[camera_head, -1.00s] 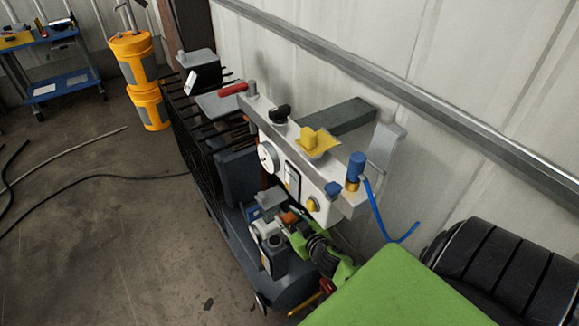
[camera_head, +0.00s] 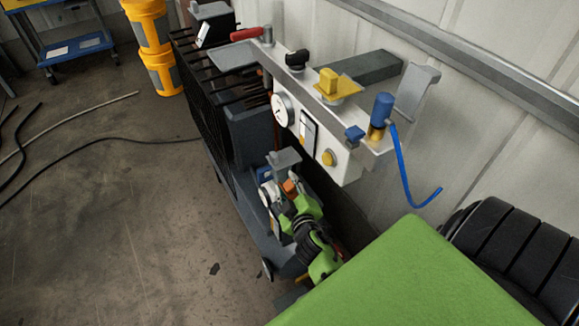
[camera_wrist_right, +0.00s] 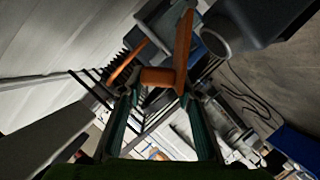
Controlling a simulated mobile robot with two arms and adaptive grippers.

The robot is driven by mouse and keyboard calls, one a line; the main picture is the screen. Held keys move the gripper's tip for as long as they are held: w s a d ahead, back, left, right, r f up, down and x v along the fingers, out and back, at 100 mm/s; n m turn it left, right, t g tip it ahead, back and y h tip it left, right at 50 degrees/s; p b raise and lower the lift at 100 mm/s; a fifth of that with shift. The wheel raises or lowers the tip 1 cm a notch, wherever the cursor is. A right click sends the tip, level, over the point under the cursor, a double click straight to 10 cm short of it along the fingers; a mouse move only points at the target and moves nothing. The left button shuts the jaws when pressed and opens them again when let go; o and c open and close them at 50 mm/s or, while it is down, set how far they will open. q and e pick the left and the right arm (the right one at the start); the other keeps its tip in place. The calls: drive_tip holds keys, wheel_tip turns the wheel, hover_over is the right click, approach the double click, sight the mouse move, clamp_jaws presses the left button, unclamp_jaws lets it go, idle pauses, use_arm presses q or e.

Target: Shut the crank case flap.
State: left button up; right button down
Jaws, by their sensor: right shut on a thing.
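My right gripper (camera_head: 293,194) is low in front of the machine, below its light panel. In the right wrist view, its two fingers (camera_wrist_right: 160,90) are closed around a short orange cylinder (camera_wrist_right: 157,76). The cylinder joins a flat orange plate (camera_wrist_right: 184,48) that stands tilted. In the head view only a small orange part (camera_head: 290,188) shows at the fingertips. I cannot tell for sure whether the orange part belongs to the crank case flap, or how far open the flap is. My left gripper is out of view.
Above the gripper are a panel with a round gauge (camera_head: 283,109), a yellow valve handle (camera_head: 335,82) and a blue fitting (camera_head: 382,108) with a blue hose (camera_head: 408,180). A grey bracket (camera_head: 284,158) is close behind the gripper. Cables (camera_head: 85,178) lie on the open floor at left.

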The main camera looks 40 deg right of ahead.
sight(288, 185)
drive_tip(key=shift+d, duration=0.1)
drive_tip(key=c, duration=1.6)
unclamp_jaws()
wheel_tip(288, 185, up, 10)
